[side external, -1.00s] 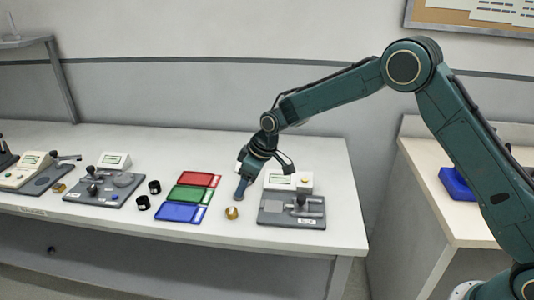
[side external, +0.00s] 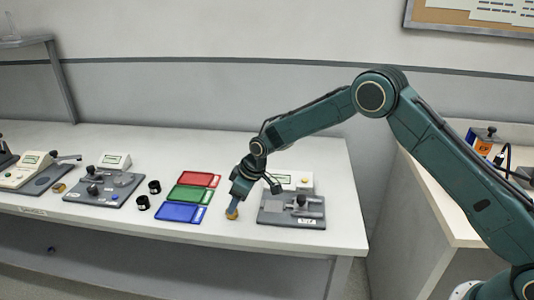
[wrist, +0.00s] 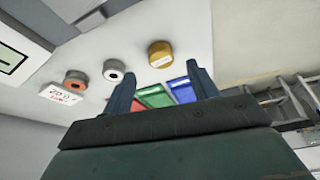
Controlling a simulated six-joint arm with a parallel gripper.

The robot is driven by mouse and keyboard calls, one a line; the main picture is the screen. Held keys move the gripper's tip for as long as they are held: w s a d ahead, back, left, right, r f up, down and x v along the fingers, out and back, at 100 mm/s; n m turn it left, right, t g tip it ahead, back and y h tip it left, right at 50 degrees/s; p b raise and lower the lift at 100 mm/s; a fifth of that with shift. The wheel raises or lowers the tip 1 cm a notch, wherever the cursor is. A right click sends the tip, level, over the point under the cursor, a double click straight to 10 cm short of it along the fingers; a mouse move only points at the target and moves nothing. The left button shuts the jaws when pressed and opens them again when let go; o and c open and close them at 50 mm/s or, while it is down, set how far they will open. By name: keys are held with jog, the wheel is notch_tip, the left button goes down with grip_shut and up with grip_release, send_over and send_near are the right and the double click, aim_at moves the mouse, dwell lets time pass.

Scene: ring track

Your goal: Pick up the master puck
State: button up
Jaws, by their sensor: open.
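The master puck, a short brass-coloured cylinder (side external: 232,214) with a pale label, sits on the bench in front of the blue tray's right end and left of the right-hand gauge. In the wrist view it (wrist: 160,54) shows just beyond my fingertips, roughly midway between them. My gripper (side external: 236,204) points down at the puck, its fingers partly covering it in the side view. In the wrist view my gripper (wrist: 160,80) is open, its two fingers apart with nothing held. I cannot tell whether the fingers reach beside the puck.
Red (side external: 199,179), green (side external: 189,194) and blue (side external: 180,212) trays lie left of my gripper. A grey gauge (side external: 292,209) stands close on its right. Two black rings (side external: 148,195) and more gauges (side external: 104,188) are further left. Two ring-like parts (wrist: 113,69) show in the wrist view.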

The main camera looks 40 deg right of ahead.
jog(key=shift+x, duration=2.25)
jog(key=shift+s+a, duration=0.1)
jog(key=c, duration=1.2)
jog(key=shift+r, duration=0.25)
notch_tip(320, 180, up, 20)
jog(key=shift+f, duration=0.15)
